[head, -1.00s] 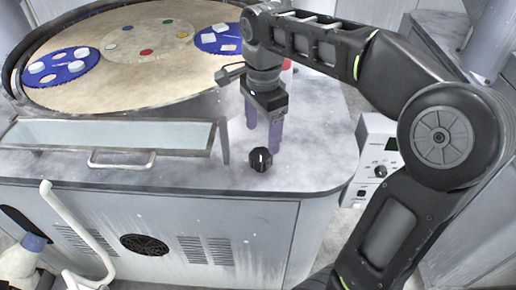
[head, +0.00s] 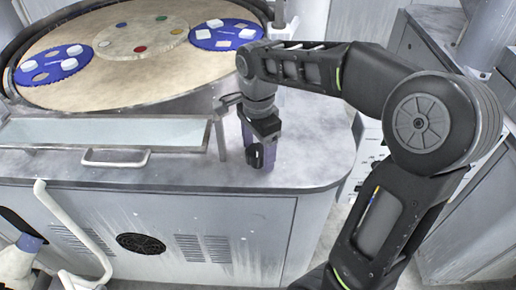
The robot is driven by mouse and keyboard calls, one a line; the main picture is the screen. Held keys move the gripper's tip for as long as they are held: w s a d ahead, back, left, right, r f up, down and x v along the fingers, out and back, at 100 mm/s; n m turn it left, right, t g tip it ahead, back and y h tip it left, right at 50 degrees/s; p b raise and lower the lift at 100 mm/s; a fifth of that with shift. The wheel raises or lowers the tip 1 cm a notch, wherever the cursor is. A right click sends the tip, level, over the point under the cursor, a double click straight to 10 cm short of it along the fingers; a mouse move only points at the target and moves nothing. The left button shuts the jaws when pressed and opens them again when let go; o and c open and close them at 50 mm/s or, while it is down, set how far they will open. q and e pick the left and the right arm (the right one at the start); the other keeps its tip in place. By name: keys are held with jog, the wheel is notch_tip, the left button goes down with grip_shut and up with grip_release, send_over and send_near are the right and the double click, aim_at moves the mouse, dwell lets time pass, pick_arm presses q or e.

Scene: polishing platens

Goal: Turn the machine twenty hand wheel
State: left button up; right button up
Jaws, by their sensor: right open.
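A small black hand wheel (head: 255,156) sits on the grey machine top near its front edge. My right gripper (head: 258,155) points down at it with its purple fingers apart. The fingers stand on either side of the wheel, which shows partly between them. I cannot tell whether they touch it. My left gripper is not in view.
A large round platen (head: 120,85) with blue discs lies at the back left. A glass-topped trough (head: 100,135) with a white handle (head: 115,157) is left of the wheel. A control box (head: 366,160) is partly hidden behind my right arm. A spray bottle (head: 17,262) is at lower left.

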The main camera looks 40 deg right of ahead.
jog(key=c, duration=1.4)
jog(key=shift+o, duration=0.2)
